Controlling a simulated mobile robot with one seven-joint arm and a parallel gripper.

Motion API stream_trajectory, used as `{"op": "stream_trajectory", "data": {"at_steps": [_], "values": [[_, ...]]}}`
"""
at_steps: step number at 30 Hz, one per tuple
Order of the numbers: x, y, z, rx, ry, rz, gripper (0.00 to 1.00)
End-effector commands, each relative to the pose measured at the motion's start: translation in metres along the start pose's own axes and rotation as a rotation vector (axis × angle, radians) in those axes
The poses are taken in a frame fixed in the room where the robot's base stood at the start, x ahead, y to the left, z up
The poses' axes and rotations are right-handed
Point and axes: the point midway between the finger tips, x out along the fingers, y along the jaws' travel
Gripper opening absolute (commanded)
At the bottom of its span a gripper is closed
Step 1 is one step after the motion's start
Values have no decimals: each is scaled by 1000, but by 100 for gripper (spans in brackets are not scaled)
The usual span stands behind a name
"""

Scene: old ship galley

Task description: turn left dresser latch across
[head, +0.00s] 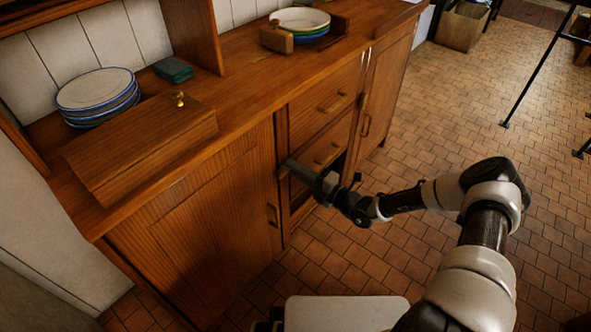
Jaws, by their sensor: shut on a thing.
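The wooden dresser (195,205) runs along the wall in the head view. Its left door (200,215) looks closed, with a small dark handle (272,214) near its right edge. My gripper (290,167) is at the upper right edge of this door, beside the drawers. Its fingers are shut on the left latch, which they mostly hide. I cannot tell at what angle the latch lies. A right latch (362,101) shows as a small upright brass piece at the left edge of the right door (385,85).
Drawers (325,112) with wooden handles lie between the doors, above a dark opening. A wooden box (140,150) and stacked plates (98,92) stand on the dresser top. More plates (300,22) sit farther back. The tiled floor (450,110) at right is mostly clear.

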Motion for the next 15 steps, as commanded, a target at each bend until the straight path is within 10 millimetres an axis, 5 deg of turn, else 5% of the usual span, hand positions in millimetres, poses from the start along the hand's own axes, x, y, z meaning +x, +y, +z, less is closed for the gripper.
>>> {"op": "stream_trajectory", "data": {"at_steps": [15], "values": [[-1,-3,-2,94,2,-3,0]]}}
